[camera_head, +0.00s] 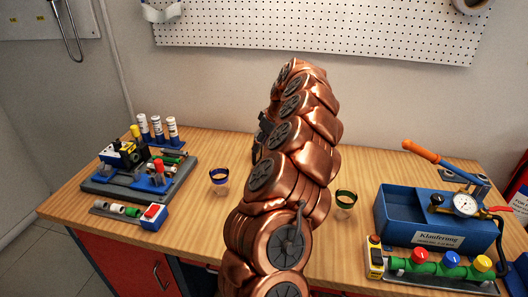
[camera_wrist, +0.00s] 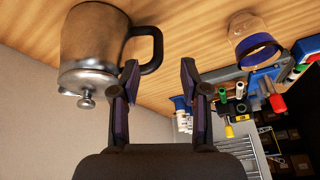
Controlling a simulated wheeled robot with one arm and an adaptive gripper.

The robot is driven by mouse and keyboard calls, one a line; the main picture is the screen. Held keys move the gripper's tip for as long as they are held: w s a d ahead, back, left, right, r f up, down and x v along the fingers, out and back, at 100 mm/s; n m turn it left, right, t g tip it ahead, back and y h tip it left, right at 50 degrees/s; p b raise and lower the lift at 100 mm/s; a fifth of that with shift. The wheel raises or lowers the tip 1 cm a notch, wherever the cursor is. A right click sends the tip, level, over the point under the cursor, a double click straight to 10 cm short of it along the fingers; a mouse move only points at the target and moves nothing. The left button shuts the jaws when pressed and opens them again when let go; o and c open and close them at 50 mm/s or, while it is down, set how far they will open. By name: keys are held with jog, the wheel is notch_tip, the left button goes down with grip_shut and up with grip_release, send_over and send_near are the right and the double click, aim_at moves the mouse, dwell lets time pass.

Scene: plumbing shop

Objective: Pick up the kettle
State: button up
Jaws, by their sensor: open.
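The kettle (camera_wrist: 92,45) is a silver metal pot with a knobbed lid and a black handle (camera_wrist: 157,48). It stands on the wooden table at the upper left of the wrist view, which shows it upside down. My gripper (camera_wrist: 159,78) is open and empty. Its fingertips are close to the handle, which shows just beyond them, nearer the left finger; I cannot tell the exact depth. In the head view my copper-coloured arm hides the kettle, and only a dark part of my gripper shows at the arm's left edge.
A blue-rimmed glass (camera_head: 219,181) stands left of my arm and also shows in the wrist view (camera_wrist: 258,50). A tool rig (camera_head: 125,190) is at left, a blue box (camera_head: 395,218) at right.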

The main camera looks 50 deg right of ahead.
aim_at(255, 156)
jog(key=shift+p+x, duration=1.2)
jog(key=shift+x, duration=2.6)
jog(key=shift+d, duration=0.15)
grip_shut()
